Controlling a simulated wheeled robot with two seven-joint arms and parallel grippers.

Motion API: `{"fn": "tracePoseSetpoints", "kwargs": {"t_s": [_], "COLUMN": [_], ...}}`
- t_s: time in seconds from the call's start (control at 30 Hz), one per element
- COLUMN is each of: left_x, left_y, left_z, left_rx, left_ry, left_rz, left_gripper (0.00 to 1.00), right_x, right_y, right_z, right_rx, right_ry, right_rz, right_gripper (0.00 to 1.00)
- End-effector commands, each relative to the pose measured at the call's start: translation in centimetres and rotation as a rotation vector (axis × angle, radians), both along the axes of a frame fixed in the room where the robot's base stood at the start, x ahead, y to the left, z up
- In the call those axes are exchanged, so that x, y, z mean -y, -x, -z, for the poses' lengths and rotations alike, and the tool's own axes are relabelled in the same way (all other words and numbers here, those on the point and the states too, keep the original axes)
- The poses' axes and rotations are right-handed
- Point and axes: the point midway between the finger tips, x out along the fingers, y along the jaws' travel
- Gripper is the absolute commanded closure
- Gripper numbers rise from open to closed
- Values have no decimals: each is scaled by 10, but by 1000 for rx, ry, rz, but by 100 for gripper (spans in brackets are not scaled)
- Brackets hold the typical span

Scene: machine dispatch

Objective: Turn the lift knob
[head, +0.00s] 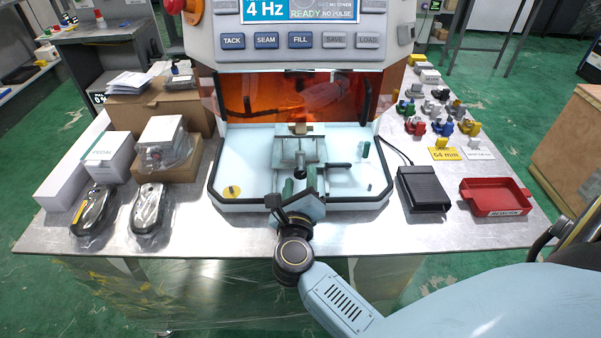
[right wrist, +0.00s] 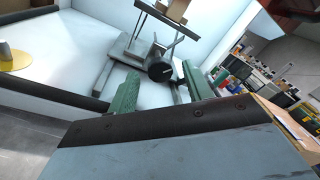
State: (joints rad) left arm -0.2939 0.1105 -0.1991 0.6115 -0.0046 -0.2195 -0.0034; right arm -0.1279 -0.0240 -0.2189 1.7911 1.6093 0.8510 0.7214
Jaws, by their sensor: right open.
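The lift knob is a dark round knob (head: 300,174) on the front of a grey metal stage (head: 316,148) inside the machine's white chamber. In the right wrist view the knob (right wrist: 160,71) shows between and just beyond my green fingertips. My right gripper (head: 300,183) reaches into the chamber from the front; in the right wrist view its fingers (right wrist: 162,88) stand apart, one on each side of the knob in the picture. I cannot tell whether either finger touches it. My left gripper is not in view.
The chamber's raised rim (head: 230,203) and orange window (head: 345,95) bound the space. A yellow disc (head: 232,191) lies inside on the left. A black pedal (head: 423,189) and red tray (head: 494,198) stand to the right; wrapped parts (head: 147,208) and boxes (head: 165,100) to the left.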

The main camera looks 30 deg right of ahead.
Motion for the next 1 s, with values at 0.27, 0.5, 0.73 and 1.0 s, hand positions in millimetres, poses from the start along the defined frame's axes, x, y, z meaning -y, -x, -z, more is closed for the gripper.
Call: {"fn": "tracePoseSetpoints", "kwargs": {"t_s": [0.27, 0.5, 0.73, 1.0], "left_x": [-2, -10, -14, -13], "left_y": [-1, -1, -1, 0], "left_z": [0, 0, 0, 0], "left_rx": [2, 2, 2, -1], "left_ry": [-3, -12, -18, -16], "left_rz": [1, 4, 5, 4], "left_gripper": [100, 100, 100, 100], "right_x": [15, 16, 16, 16], "right_y": [-21, -22, -22, -22], "right_z": [0, 0, 0, 0], "right_rx": [-1, -1, -1, -2], "right_ry": [1, 0, 0, 2], "right_rz": [-1, -1, -1, -2], "right_gripper": [50, 50, 73, 94]}}
